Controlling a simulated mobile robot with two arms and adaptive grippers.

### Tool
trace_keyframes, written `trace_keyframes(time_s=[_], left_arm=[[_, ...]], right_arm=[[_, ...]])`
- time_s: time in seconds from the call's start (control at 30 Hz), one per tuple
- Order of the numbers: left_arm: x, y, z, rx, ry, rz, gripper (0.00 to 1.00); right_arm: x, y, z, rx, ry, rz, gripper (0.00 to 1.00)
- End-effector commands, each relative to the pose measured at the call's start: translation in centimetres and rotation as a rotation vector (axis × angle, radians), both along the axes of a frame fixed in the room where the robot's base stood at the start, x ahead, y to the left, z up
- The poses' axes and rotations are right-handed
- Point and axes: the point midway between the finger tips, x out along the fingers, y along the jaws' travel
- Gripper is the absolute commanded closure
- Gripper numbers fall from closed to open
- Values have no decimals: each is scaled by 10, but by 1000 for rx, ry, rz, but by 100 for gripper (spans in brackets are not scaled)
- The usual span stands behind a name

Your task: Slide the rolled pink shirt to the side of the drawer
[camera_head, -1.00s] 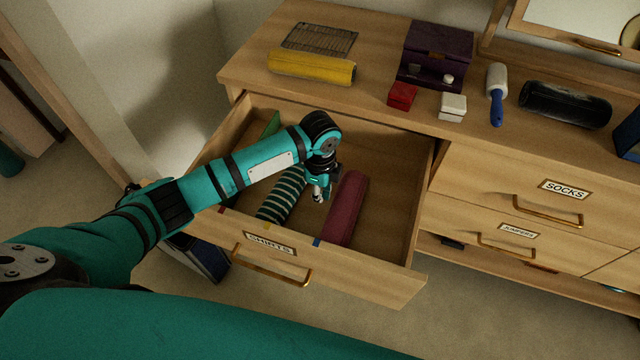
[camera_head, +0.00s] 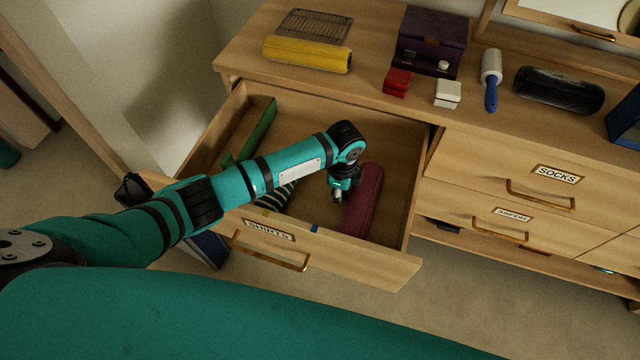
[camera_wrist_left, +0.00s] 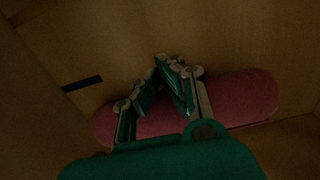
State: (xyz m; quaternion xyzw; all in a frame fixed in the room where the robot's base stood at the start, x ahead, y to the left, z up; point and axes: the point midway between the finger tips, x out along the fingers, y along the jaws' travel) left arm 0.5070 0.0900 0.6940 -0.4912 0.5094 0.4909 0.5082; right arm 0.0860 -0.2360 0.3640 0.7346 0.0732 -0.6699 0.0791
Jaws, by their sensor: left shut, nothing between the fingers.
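The rolled pink shirt (camera_head: 365,203) lies lengthwise in the open shirts drawer (camera_head: 345,263), right of its middle. Bare drawer floor shows between it and the right wall. My left gripper (camera_head: 338,199) is shut and empty, down in the drawer at the left side of the shirt. In the left wrist view the closed fingers (camera_wrist_left: 172,72) overlap the pink shirt (camera_wrist_left: 245,95); whether they touch it I cannot tell. My right gripper is not in view.
A striped roll (camera_head: 277,197) lies left of the gripper, partly hidden by my arm. The dresser top holds a yellow roll (camera_head: 307,54), a purple box (camera_head: 430,42) and small boxes.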

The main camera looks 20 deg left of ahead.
Motion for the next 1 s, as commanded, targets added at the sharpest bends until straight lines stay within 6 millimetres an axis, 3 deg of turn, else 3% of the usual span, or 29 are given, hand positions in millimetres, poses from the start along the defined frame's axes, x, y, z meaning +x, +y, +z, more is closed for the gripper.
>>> trace_keyframes(time_s=[0.03,0.1,0.3,0.77,1.0], left_arm=[[-1,-18,3,-4,1,-2,100],[-1,-35,2,-3,1,-1,100],[-2,-63,0,0,0,1,100],[-2,-66,1,0,-1,1,100],[-2,-65,16,0,0,3,100]], right_arm=[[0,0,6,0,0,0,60],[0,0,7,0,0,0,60],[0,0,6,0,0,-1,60],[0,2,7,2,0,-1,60],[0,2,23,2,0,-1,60]])
